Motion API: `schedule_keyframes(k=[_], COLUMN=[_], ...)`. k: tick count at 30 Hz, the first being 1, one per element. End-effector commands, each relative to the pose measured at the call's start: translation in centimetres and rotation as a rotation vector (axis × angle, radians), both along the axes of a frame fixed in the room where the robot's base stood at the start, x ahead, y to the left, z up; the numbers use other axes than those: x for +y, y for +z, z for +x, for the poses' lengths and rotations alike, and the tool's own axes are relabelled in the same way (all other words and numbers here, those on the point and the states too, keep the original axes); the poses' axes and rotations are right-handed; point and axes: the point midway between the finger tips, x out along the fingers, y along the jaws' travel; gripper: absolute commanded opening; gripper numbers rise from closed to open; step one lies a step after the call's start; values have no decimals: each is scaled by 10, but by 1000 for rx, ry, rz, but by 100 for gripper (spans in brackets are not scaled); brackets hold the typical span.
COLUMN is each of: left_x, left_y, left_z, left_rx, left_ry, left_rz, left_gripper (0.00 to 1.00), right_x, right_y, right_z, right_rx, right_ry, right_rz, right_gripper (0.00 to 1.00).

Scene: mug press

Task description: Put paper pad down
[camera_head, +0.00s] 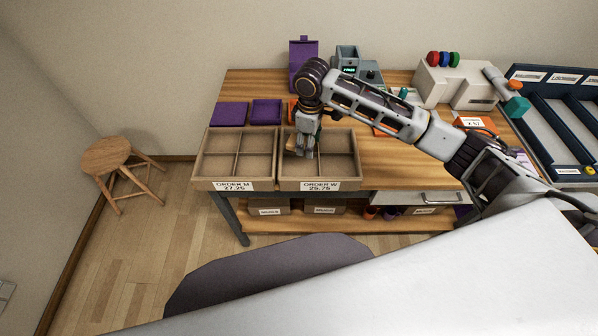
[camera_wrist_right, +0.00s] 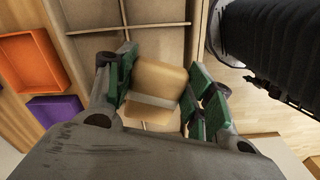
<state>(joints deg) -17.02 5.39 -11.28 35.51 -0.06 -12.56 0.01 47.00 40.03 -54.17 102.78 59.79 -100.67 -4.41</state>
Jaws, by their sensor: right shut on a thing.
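The paper pad (camera_wrist_right: 160,84) is a tan block with a pale band around it, seen in the right wrist view. My right gripper (camera_wrist_right: 162,104) is shut on it, with green finger pads on both sides. In the head view my right gripper (camera_head: 303,149) points down into the cardboard box labelled ORDER W (camera_head: 343,157), over its left part. The box's divider cross also shows beyond the pad in the wrist view. Whether the pad touches the box floor I cannot tell. My left gripper is out of view.
A second divided box labelled ORDER M (camera_head: 220,160) stands directly left, apparently empty. Purple trays (camera_head: 266,112) lie behind the boxes. An orange tray (camera_wrist_right: 27,62) shows in the wrist view. Machines (camera_head: 455,84) stand at the back right. A wooden stool (camera_head: 106,155) stands left.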

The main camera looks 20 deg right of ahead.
Motion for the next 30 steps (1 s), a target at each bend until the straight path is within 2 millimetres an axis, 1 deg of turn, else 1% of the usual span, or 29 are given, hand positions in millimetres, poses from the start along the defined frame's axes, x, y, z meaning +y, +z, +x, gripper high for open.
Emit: schedule_keyframes(k=[6,13,22,30], left_x=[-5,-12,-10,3], left_y=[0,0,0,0], left_z=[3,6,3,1], left_rx=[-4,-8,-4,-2], left_ry=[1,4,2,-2], left_rz=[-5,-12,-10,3], left_gripper=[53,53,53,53], right_x=[-2,-2,-2,-2], right_y=[0,0,0,-2], right_z=[-2,-3,-2,-2], right_rx=[0,0,0,0], right_ry=[174,307,351,349], right_rz=[-1,0,0,-1], right_gripper=[40,40,40,40])
